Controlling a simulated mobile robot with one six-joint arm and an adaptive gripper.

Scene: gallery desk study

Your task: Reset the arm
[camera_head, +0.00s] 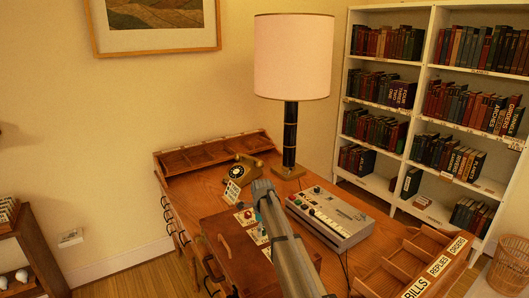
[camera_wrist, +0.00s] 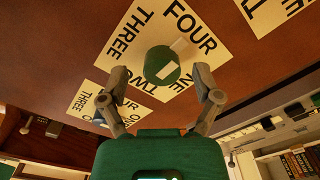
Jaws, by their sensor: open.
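My gripper (camera_wrist: 160,78) shows in the wrist view with its two grey fingers spread wide. A round green knob (camera_wrist: 160,62) with a white mark appears between the fingertips, with clear gaps on both sides. The knob sits on a cream plate (camera_wrist: 125,45) lettered ONE, TWO, THREE and FOUR, on a brown wooden panel (camera_wrist: 70,20). In the head view my grey arm (camera_head: 285,245) reaches up over the desk (camera_head: 213,182). The gripper cannot be made out there, and the arm hides part of the panel with coloured knobs.
A grey console with buttons (camera_head: 330,218) stands right of my arm. A lamp (camera_head: 290,125), a telephone (camera_head: 243,169) and a small card (camera_head: 233,192) are behind it. A sectioned tray (camera_head: 385,281) is at front right. A white bookcase (camera_head: 425,90) stands beyond.

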